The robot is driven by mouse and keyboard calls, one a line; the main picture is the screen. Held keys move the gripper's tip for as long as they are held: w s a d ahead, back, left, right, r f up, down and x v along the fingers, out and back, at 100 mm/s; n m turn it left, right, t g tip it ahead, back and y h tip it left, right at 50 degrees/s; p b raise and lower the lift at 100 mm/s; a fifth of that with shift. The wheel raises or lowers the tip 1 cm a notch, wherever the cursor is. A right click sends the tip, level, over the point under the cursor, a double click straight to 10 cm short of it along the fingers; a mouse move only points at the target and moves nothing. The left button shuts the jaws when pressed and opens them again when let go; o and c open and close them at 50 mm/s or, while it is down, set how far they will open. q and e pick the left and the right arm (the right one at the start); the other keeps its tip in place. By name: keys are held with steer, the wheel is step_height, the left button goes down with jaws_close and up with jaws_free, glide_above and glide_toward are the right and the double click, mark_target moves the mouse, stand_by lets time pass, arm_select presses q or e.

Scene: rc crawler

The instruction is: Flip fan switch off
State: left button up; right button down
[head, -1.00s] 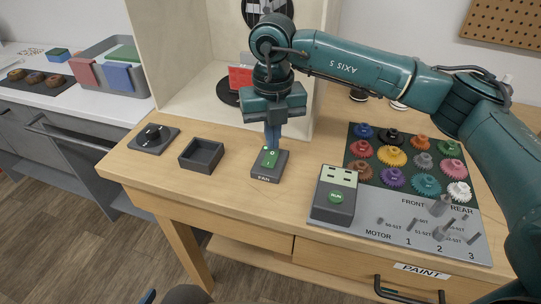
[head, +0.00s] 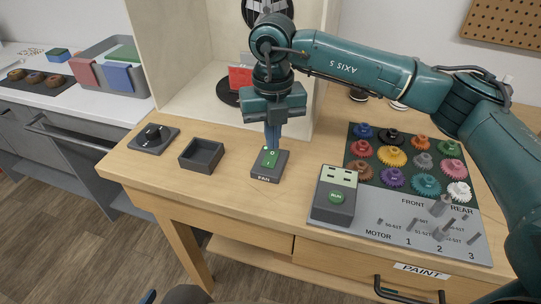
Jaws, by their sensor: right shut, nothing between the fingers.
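The fan switch (head: 268,172) is a small dark box with a white "FAN" label on its front and a green rocker (head: 269,157) on top. It sits on the wooden workbench below the open booth. My right gripper (head: 272,147) points straight down with its blue fingers closed and empty. Its fingertips are at the far end of the green rocker, touching or just above it; I cannot tell which. The fingers hide part of the rocker's far end.
A dark box with a green button (head: 336,197) and a gear board (head: 470,243) are to the right. The wooden booth (head: 185,75) stands behind.

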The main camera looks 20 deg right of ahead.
mark_target(272, 153)
steer(key=shift+f+b, duration=0.75)
steer(key=shift+f, duration=0.2)
stand_by(0.6)
steer(key=shift+r, duration=0.15)
steer(key=shift+r+p, duration=2.15)
steer(key=shift+r, duration=1.3)
